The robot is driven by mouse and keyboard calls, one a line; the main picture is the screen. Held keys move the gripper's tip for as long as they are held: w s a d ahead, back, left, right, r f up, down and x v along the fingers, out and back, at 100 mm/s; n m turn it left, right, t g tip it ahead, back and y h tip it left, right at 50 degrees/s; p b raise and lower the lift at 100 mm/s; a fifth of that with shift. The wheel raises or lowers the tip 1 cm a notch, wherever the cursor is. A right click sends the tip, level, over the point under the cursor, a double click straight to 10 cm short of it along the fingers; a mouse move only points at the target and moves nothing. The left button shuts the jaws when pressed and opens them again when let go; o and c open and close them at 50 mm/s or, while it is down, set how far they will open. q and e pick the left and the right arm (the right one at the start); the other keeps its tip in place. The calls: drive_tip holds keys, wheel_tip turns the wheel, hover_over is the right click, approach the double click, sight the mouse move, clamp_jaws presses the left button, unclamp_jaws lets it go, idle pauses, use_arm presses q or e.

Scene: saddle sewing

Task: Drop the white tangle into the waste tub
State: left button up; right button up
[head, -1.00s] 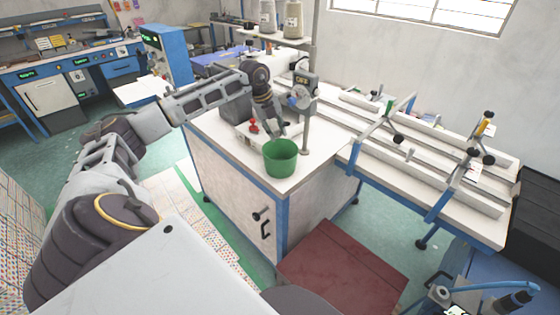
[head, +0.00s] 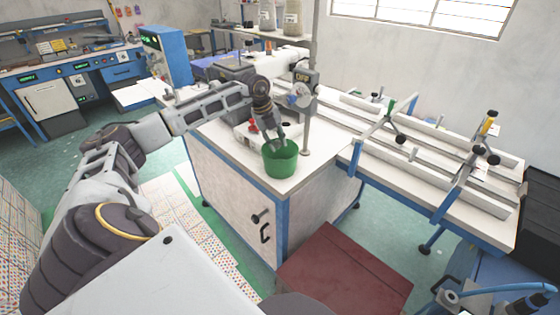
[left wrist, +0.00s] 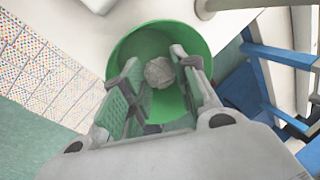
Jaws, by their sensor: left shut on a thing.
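The green waste tub (head: 281,163) stands upright near the front corner of the white bench (head: 222,148). My left gripper (head: 277,143) points down into its mouth. In the left wrist view, the white tangle (left wrist: 159,73), a small greyish-white ball, sits between the fingertips of the left gripper (left wrist: 162,70), which is shut on it. The green wall of the tub (left wrist: 128,48) surrounds it in that view. The tangle is too small to make out in the head view. My right gripper is not in view.
A machine with a grey post (head: 306,125) stands just right of the tub. A small red-topped object (head: 253,126) is on the bench behind it. A long table with rails and clamps (head: 430,170) extends right. A dark red block (head: 345,272) lies in front.

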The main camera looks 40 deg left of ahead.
use_arm(q)
drive_tip(key=o, duration=0.8)
drive_tip(key=shift+c, duration=0.2)
drive_tip(key=v, duration=1.2)
idle(0.8)
